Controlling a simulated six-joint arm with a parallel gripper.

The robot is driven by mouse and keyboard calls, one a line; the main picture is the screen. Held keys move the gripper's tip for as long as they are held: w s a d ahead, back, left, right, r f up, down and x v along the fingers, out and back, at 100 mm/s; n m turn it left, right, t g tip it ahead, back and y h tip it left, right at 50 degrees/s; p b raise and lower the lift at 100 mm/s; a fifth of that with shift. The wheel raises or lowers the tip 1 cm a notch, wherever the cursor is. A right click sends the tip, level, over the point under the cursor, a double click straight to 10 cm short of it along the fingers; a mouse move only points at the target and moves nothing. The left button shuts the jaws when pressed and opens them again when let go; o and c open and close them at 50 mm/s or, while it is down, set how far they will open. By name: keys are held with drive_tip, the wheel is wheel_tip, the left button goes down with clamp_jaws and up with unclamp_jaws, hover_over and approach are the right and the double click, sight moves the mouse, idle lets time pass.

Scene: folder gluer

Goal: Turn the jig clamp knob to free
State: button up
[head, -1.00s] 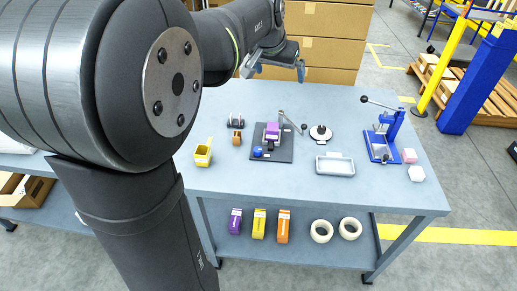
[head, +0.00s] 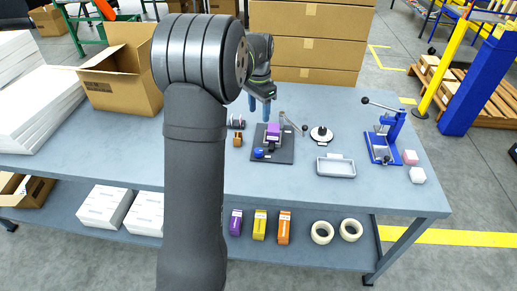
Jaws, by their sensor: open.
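The jig (head: 286,157) is a dark plate on the bench that carries a purple block (head: 273,131) and a lever with a black ball end (head: 304,128). A small blue knob (head: 259,153) sits at the plate's front left; it looks like the clamp knob, but its setting is too small to read. My gripper (head: 260,111) is open, its blue fingers pointing down above and behind the jig's back left side. It is apart from the knob and appears empty.
A round dial (head: 320,134), a grey tray (head: 336,168) and a blue lever press (head: 383,145) stand to the right. An open carton (head: 118,78) is at the left. The front bench strip is clear.

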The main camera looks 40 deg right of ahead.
sight(258, 150)
wheel_tip(258, 150, down, 18)
drive_tip(key=shift+w+a+r, duration=0.1)
idle(0.5)
drive_tip(key=c, duration=1)
